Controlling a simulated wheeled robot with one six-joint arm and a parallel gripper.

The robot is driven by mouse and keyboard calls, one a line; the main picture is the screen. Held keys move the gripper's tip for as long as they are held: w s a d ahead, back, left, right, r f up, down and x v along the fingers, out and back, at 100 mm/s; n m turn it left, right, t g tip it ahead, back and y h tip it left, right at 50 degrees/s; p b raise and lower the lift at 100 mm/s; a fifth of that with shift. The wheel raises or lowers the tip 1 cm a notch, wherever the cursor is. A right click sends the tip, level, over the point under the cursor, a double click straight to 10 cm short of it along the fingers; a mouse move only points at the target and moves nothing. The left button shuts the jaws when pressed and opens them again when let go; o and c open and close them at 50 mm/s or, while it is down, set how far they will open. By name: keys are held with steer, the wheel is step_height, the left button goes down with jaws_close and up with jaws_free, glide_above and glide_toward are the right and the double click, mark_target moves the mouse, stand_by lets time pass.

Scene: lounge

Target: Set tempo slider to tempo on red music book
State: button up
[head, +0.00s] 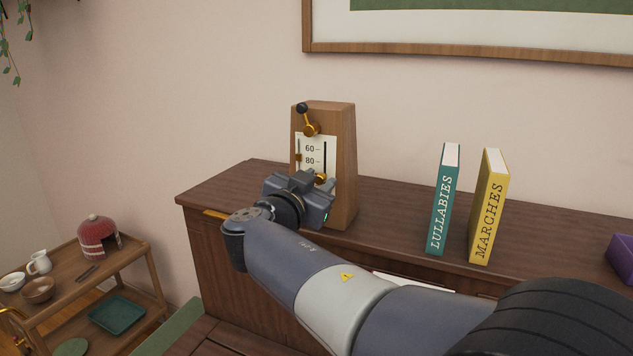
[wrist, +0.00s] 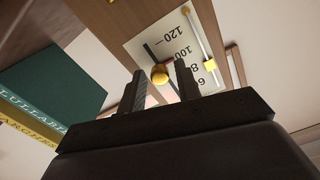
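The tempo device is a wooden metronome-like case (head: 343,150) on the dark cabinet. Its white scale plate (head: 302,144) reads 60 and 80 here; the wrist view also shows 100 and 120. The round brass slider knob (wrist: 160,73) sits in a dark slot, seemingly near 100; its exact reading is unclear. In the head view the knob (head: 320,178) shows just above my gripper (head: 318,186). My gripper (wrist: 160,75) is open, its fingers on either side of the knob with visible gaps. A small brass marker (wrist: 209,64) sits on a pale rail near 80. I see no red music book.
A teal LULLABIES book (head: 444,200) and yellow MARCHES book (head: 488,207) stand right on the cabinet (head: 388,210). A purple object (head: 622,256) is at the right edge. A wooden cart (head: 75,272) stands lower left.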

mark_target(325, 148)
jaws_close()
stand_by(0.3)
steer(key=shift+r+b, duration=1.5)
steer(key=shift+r, duration=1.35)
steer(key=shift+c, duration=0.4)
jaws_free()
steer(key=o, duration=0.3)
steer(key=shift+f, duration=0.1)
steer(key=b+v, duration=0.3)
steer(key=v, duration=0.8)
steer(key=shift+b, duration=0.35)
